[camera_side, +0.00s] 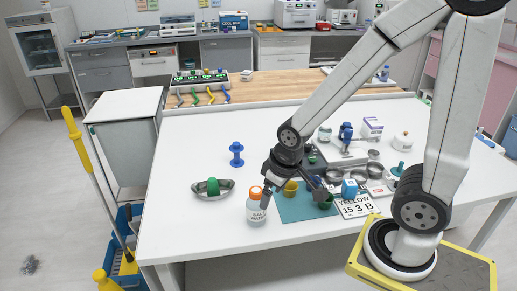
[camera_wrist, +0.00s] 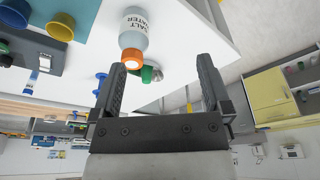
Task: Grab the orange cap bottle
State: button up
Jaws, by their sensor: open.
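The orange cap bottle (camera_side: 256,206) stands upright near the front edge of the white table. It is clear-white with a "SALT WATER" label and an orange cap. In the wrist view the bottle (camera_wrist: 134,35) shows beyond my fingertips, its orange cap (camera_wrist: 131,59) near the left finger. My gripper (camera_side: 267,197) is beside the bottle in the side view, close to its right. In the wrist view my gripper (camera_wrist: 160,66) is open, with nothing gripped between its fingers. Whether a finger touches the bottle cannot be told.
A metal dish (camera_side: 225,187) with a green item lies left of the bottle, and a blue spool-like piece (camera_side: 237,154) stands behind. A teal mat (camera_side: 290,208) with yellow and green cups is to the right. A white plate marked "YELLOW 15 3 B" (camera_side: 357,206) lies farther right.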

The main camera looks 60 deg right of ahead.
jog(key=shift+r, duration=0.1)
notch_tip(320, 180, up, 4)
jog(key=m+t+y, duration=0.4)
jog(key=m+y, duration=0.8)
jog(key=m, duration=1.2)
send_over(262, 190)
jog(key=s+d, duration=0.1)
jog(key=d, duration=0.3)
notch_tip(262, 190, down, 12)
jog(key=shift+s+d+f, duration=0.15)
jog(key=shift+x, duration=1.35)
